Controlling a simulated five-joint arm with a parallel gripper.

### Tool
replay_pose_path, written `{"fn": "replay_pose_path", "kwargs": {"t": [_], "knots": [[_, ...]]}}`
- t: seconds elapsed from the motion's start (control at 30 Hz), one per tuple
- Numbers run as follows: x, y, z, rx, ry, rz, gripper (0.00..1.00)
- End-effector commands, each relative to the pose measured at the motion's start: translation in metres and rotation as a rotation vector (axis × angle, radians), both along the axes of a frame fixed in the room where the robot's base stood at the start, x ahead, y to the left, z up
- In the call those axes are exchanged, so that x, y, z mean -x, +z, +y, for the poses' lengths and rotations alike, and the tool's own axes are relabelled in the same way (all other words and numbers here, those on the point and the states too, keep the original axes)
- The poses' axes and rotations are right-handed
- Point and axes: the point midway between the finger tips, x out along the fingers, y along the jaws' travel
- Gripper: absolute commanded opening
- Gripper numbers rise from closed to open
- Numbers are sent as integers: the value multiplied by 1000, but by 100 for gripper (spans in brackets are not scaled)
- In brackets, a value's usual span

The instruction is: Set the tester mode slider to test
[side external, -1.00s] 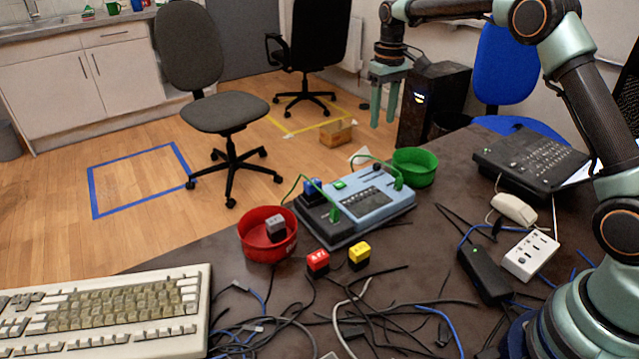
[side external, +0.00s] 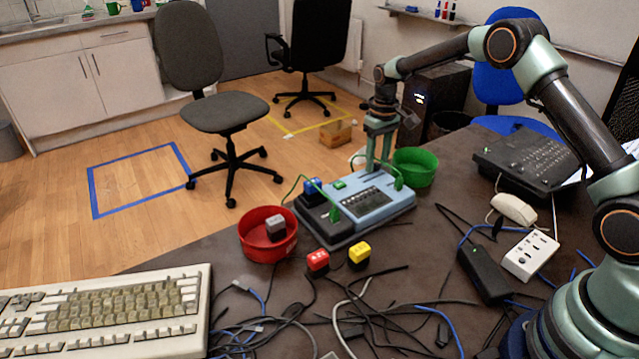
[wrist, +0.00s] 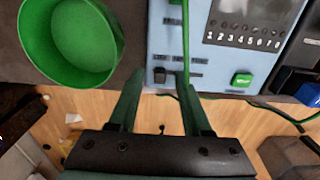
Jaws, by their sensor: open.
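The blue-grey tester (side external: 385,203) lies on the dark table, and its face also fills the upper right of the wrist view (wrist: 222,62). A small black knob (wrist: 160,74), which looks like the mode slider, sits near the tester's edge below a printed label. Small labels are too blurred to read surely, so its setting is unclear. My gripper (side external: 378,170) is open and points down over the tester's far edge. In the wrist view, its fingertips (wrist: 160,80) stand on either side of the knob, with a gap; contact cannot be told.
A green bowl (side external: 414,170) stands close beside the gripper. A green cable (wrist: 186,40) crosses the tester near the knob. A green button (wrist: 242,80) is on its face. A red bowl (side external: 258,248), red block (side external: 318,262) and yellow block (side external: 359,255) stand nearer.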

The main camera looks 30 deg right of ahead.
Motion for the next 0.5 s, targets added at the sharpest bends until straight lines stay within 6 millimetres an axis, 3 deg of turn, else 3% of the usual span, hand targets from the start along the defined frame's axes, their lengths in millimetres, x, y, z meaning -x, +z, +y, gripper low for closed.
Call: {"fn": "replay_pose_path", "kwargs": {"t": [0.23, 0.27, 0.37, 0.4, 0.5], "knots": [[0, -1, 0, 0, 0, 0, 49], [0, -1, 0, 0, 0, 0, 45], [0, -1, 0, 0, 0, 0, 7], [0, -1, 0, 0, 0, 0, 0], [0, -1, 0, 0, 0, 0, 0]]}}
